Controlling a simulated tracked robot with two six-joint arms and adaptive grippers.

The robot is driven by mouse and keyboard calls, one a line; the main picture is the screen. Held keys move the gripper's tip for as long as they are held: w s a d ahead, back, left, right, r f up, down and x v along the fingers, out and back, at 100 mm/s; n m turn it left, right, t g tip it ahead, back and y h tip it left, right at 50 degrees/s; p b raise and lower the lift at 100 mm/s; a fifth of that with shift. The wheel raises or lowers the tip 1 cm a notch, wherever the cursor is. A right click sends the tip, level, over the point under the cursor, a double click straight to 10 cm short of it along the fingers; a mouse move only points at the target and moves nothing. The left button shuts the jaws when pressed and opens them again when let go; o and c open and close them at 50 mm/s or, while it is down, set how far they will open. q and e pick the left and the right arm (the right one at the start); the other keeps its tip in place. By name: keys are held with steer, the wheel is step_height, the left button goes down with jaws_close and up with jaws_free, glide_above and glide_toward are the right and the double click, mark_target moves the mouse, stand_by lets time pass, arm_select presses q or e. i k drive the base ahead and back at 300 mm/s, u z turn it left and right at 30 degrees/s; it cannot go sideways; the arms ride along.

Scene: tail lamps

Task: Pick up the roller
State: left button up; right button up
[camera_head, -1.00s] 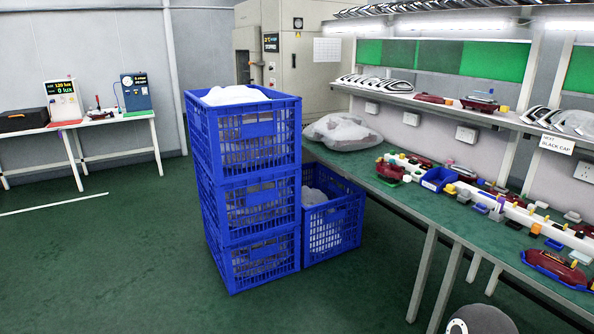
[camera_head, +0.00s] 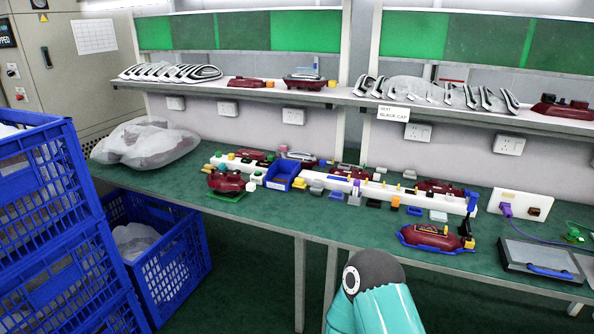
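I cannot make out a roller for certain in this view. The green workbench (camera_head: 270,212) carries many small parts. Dark red tail lamps stand on it: one on a green mat at the left (camera_head: 226,181) and one on a blue tray at the front right (camera_head: 431,236). A white strip with small coloured pieces (camera_head: 340,184) runs along the bench middle. Part of my arm, teal with a dark grey joint, rises from the bottom edge in front of the bench. Neither of my grippers is in view.
Stacked blue crates (camera_head: 45,190) stand at the left, with another blue crate (camera_head: 165,272) under the bench end. A wrapped plastic bag (camera_head: 146,143), a blue bin (camera_head: 284,173) and a grey flat case (camera_head: 540,259) lie on the bench. A shelf (camera_head: 345,97) hangs above.

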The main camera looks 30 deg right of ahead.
mark_target(317, 187)
steer(key=z, duration=0.35)
steer(key=i, duration=1.5)
steer(key=z, duration=0.55)
